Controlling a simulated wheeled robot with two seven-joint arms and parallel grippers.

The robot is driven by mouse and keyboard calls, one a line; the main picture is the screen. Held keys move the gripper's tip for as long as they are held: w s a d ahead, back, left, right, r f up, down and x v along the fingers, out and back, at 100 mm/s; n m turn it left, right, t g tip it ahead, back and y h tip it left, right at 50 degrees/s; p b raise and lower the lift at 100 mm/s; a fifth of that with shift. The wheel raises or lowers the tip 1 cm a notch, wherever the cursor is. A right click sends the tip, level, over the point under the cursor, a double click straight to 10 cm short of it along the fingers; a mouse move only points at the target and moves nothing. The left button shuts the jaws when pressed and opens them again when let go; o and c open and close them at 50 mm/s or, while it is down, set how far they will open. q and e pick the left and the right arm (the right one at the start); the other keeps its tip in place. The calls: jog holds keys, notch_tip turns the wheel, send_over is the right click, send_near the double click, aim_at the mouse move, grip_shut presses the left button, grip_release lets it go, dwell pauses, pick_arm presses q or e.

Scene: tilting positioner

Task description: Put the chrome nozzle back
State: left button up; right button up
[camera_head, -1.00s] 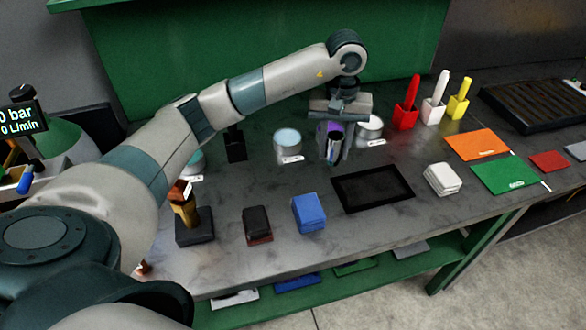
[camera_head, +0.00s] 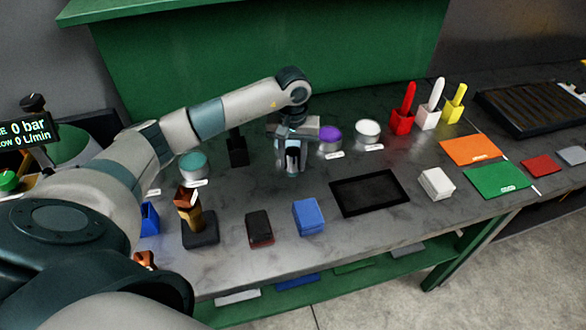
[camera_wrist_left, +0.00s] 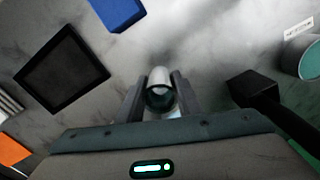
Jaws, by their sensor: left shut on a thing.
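My left gripper (camera_head: 291,163) points down over the middle of the bench. In the left wrist view its fingers (camera_wrist_left: 160,98) are shut on the chrome nozzle (camera_wrist_left: 159,80), a short shiny round tube. In the head view the nozzle is mostly hidden between the fingers. I cannot tell its exact height above the bench. A black stand (camera_head: 237,150) is just left of the gripper; it also shows in the left wrist view (camera_wrist_left: 253,88). My right gripper is not in view.
A purple-topped can (camera_head: 330,138) and a white-topped can (camera_head: 368,130) stand right of the gripper, a teal-topped can (camera_head: 194,165) left. In front are a black tray (camera_head: 371,191), a blue block (camera_head: 309,217) and a dark block (camera_head: 259,229). Bare bench separates them.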

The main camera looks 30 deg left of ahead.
aim_at(293, 170)
pick_arm(q)
notch_tip(293, 170, down, 3)
jog(key=shift+r+p, duration=0.1)
jog(key=shift+p, duration=1.15)
jog(key=shift+f, duration=0.55)
jog(key=shift+f, duration=0.2)
jog(key=o, duration=1.1)
jog(key=shift+c, duration=0.2)
jog(key=shift+r, duration=0.1)
